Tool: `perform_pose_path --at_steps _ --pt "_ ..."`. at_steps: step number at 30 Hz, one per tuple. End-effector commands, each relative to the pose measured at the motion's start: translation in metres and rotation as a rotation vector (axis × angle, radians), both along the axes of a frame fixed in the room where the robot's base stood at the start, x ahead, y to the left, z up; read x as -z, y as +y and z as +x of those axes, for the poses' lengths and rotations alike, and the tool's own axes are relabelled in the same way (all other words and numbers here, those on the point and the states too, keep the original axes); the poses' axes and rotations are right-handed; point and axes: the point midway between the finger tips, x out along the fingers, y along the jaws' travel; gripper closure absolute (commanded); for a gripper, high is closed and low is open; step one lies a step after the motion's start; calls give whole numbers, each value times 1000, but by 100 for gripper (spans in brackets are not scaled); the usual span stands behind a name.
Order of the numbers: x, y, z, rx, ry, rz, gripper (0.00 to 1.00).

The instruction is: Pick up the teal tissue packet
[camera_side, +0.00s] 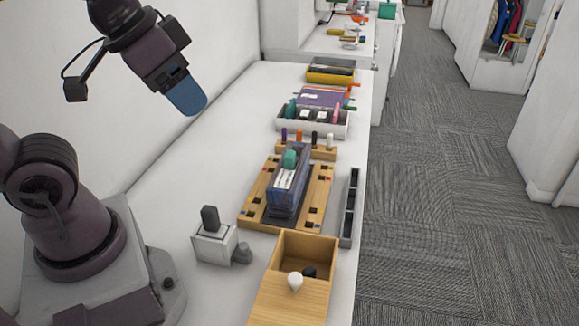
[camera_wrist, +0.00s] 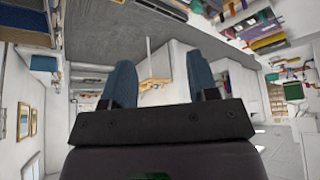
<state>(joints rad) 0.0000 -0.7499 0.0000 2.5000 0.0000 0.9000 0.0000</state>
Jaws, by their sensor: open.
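A small teal item (camera_side: 290,158) shows at the far end of a purple-blue holder (camera_side: 287,185) on the wooden board; I cannot tell for sure that it is the tissue packet. White-labelled items also show in the holder. Another teal item (camera_side: 291,109) stands at the left end of a white tray (camera_side: 313,127) farther back. My gripper (camera_side: 189,98) has blue fingers and hangs high over the left side of the table, apart from all objects. In the wrist view my gripper (camera_wrist: 161,82) is open, with nothing between its fingers.
A wooden board with holes (camera_side: 258,205) lies mid-table, with a peg block (camera_side: 318,151) behind it. A dark narrow tray (camera_side: 349,205) lies right. An open wooden box (camera_side: 292,310) and grey-white block (camera_side: 214,245) stand in front.

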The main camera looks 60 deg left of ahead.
Motion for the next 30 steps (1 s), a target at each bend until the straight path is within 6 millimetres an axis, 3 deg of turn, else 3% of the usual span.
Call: perform_pose_path --at_steps 7,11,17,24,27,30 --pt "1 -2 0 8 5 1 47" --pt "17 -8 4 38 87 3 47" --pt "69 -47 29 82 249 -102 47" --pt "139 -99 86 -57 172 -279 47" --pt "171 -103 110 -188 84 -288 47" --pt "197 -91 127 -333 -25 -238 47"
